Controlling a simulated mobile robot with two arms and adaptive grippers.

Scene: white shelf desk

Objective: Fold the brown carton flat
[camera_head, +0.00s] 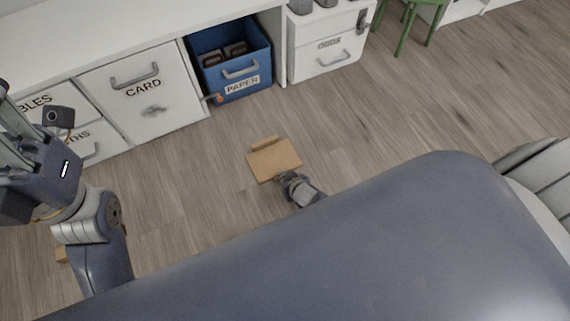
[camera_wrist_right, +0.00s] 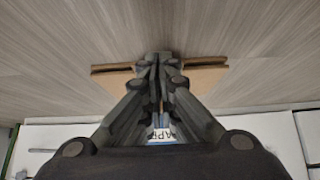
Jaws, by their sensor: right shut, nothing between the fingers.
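The brown carton (camera_head: 275,161) lies low on the wooden floor in front of the blue PAPER bin, with a broad flat panel and a narrow flap along its far edge. My right gripper (camera_head: 286,177) is at its near edge, shut and empty. In the right wrist view, the shut fingers (camera_wrist_right: 161,62) hide the middle of the carton (camera_wrist_right: 205,79), whose brown parts show on both sides. Whether they touch it is unclear. My left gripper (camera_head: 14,135) is at the left edge, away from the carton; its finger opening is not clear.
The blue PAPER bin (camera_head: 225,93) holds dark items and stands under the white desk beside the CARD drawer (camera_head: 143,98). A small brown piece (camera_head: 62,254) shows behind my left arm. A green stool (camera_head: 408,22) stands far back. Floor right of the carton is clear.

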